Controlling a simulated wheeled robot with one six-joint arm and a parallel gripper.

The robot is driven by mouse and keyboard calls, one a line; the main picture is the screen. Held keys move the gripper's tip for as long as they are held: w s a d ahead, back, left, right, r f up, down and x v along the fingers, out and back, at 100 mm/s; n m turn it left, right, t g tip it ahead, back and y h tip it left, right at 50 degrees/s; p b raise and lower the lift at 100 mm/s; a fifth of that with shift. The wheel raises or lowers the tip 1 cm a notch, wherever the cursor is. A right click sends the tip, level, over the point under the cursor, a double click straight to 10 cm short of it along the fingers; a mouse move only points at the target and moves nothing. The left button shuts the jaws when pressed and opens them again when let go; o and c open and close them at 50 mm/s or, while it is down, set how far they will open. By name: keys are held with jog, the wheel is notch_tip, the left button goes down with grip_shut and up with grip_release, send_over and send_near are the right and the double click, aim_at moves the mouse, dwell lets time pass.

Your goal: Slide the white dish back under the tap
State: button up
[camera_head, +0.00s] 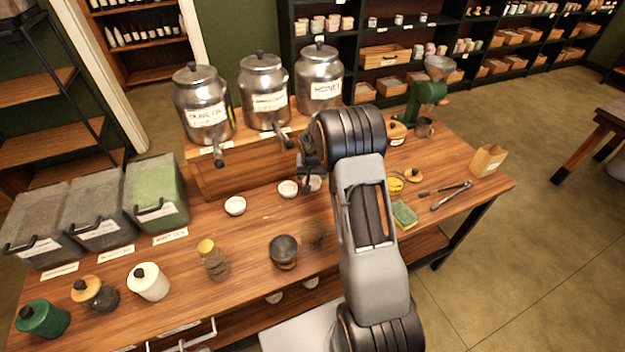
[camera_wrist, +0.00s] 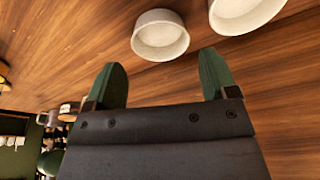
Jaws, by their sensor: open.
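Three small white dishes stand on the wooden table: a left dish (camera_head: 235,205), a middle dish (camera_head: 288,188) and a right dish (camera_head: 315,183) partly hidden by my arm. The metal urns have taps; the left tap (camera_head: 219,160) and the middle tap (camera_head: 288,141) show, and the right one is hidden behind my arm. My gripper is open and empty in the wrist view (camera_wrist: 164,78). One dish (camera_wrist: 160,36) is just beyond the gap between the fingers, and another dish (camera_wrist: 243,12) is cut off at the top right. Neither is held.
The urns stand on a raised wooden shelf (camera_head: 235,178). Several jars line the front, with a glass jar (camera_head: 213,260) and a dark jar (camera_head: 284,252) nearest the dishes. Grey and green bins (camera_head: 156,195) stand left. A sponge (camera_head: 404,214) and tongs (camera_head: 448,192) lie right of my arm.

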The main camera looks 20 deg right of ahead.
aim_at(312, 184)
jog(key=shift+p+x, duration=0.3)
jog(key=shift+x, duration=2.4)
jog(key=shift+c, duration=0.2)
